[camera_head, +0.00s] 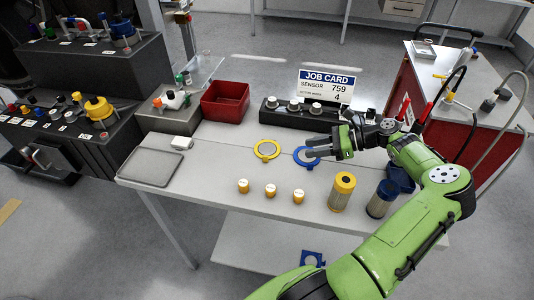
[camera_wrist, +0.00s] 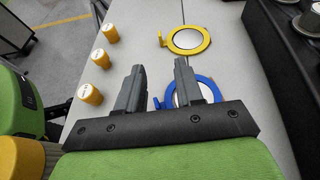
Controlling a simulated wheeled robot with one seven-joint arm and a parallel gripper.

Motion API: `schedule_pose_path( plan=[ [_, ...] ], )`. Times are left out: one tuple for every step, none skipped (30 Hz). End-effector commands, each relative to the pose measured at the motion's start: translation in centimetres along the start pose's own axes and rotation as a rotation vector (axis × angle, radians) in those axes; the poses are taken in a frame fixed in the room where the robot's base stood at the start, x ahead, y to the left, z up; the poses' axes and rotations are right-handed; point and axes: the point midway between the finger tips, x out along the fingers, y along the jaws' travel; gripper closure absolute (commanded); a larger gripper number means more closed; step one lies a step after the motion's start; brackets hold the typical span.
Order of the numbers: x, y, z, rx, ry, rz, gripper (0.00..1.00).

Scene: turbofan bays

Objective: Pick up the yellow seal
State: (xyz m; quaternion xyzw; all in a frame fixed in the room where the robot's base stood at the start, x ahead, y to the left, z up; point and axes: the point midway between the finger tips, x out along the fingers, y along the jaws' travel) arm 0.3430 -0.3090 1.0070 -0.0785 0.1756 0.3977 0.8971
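The yellow seal (camera_head: 266,157) is a flat ring with a small tab, lying on the grey workbench. It also shows in the wrist view (camera_wrist: 190,52), beyond my fingertips. My gripper (camera_head: 309,147) is to the right of the yellow seal, above the blue ring (camera_head: 309,166). In the wrist view my gripper (camera_wrist: 160,66) has its two fingers apart with nothing between them. The blue ring (camera_wrist: 215,88) is partly hidden behind a finger.
Three small yellow caps (camera_head: 270,190) stand near the workbench's (camera_head: 225,178) front edge. A yellow cylinder (camera_head: 341,192) and a blue cylinder (camera_head: 381,199) stand to their right. A dark block with knobs (camera_head: 297,112) and a red bin (camera_head: 225,101) are behind. A grey tray (camera_head: 151,166) lies left.

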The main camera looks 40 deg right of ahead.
Motion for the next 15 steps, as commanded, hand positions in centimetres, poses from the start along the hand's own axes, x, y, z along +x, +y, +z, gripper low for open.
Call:
schedule_pose_path(
  plan=[
    [1.5,0.2,-0.1,-0.001,0.002,0.01,0.64],
    [2.3,0.2,-0.1,0.0,0.002,0.01,0.64],
    [3.4,0.2,-0.1,-0.001,0.002,0.011,0.64],
    [4.1,0.2,-0.1,-0.001,0.002,0.01,0.64],
    [4.9,0.2,-0.1,0.0,0.002,0.009,0.64],
    [5.9,0.2,-0.1,-0.001,0.002,0.009,0.64],
    [6.6,0.2,-0.2,0.0,0.003,0.01,0.64],
    [7.2,0.2,-0.2,0.0,0.003,0.008,0.64],
    [8.0,0.2,-0.2,0.0,0.003,0.008,0.64],
    [8.4,0.2,-0.2,0.0,0.004,0.008,0.64],
    [8.7,0.1,-0.2,0.0,0.004,0.006,0.64],
    [9.1,0.1,-0.1,0.0,0.004,0.005,0.64],
    [9.4,0.2,-0.1,-0.001,0.004,0.006,0.64],
    [9.8,0.2,-0.1,-0.001,0.004,0.007,0.64],
    [10.5,0.2,-0.1,-0.001,0.004,0.008,0.64]
  ],
)
